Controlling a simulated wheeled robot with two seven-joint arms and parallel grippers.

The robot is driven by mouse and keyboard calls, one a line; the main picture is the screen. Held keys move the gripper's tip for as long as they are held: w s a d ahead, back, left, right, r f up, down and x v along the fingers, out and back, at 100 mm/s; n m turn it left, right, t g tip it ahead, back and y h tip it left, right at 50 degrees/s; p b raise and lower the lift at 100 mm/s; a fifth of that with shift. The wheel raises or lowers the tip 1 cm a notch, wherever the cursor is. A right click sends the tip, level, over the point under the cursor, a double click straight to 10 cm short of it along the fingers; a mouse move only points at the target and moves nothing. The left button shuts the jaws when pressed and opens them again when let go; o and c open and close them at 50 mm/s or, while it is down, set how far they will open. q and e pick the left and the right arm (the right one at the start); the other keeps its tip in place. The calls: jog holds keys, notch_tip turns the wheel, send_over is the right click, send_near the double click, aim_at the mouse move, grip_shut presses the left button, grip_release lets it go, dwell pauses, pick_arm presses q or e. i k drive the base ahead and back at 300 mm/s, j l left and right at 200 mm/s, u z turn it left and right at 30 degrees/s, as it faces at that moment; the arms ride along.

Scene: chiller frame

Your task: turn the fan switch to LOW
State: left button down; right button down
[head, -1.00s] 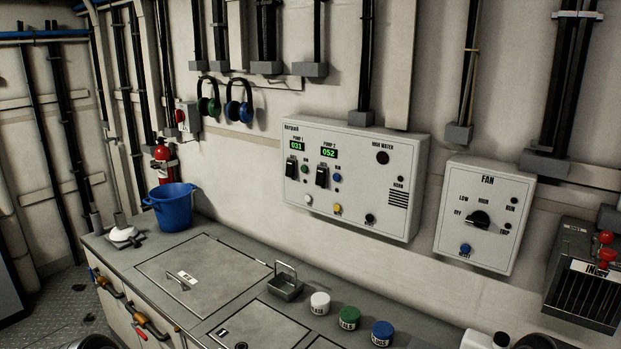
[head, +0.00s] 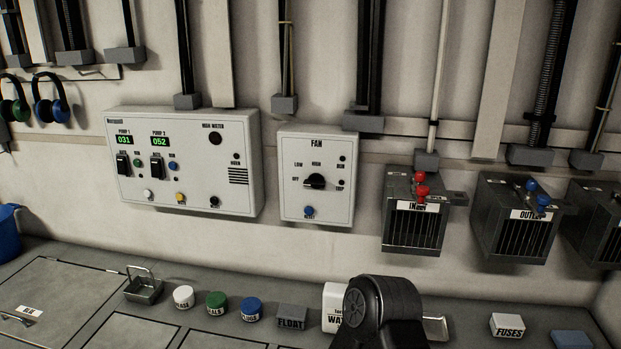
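The white FAN box (head: 344,207) hangs on the wall near the middle of the head view. Its black rotary fan switch (head: 315,181) has OFF at its left, LOW at its upper left and HIGH above. The knob's narrow end seems to point left towards OFF, but it is small in the picture. A blue reset button (head: 309,211) sits below the knob. A black part of my own arm rises at the bottom, right of centre, below the box. Neither gripper's fingers show, and nothing touches the switch.
A larger pump panel (head: 245,190) is left of the FAN box. Grey INLET (head: 412,238) and OUTLET (head: 515,249) units stick out to its right. The counter below holds white, green and blue jars (head: 217,304), a FLOAT box (head: 292,317) and a FUSES box (head: 507,324). The wall below the FAN box is clear.

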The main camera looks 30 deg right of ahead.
aim_at(316, 181)
jog(key=k+l, duration=0.15)
jog(key=k, duration=0.5)
jog(key=z, duration=1.85)
jog(key=k+l, duration=0.05)
jog(key=l, duration=0.05)
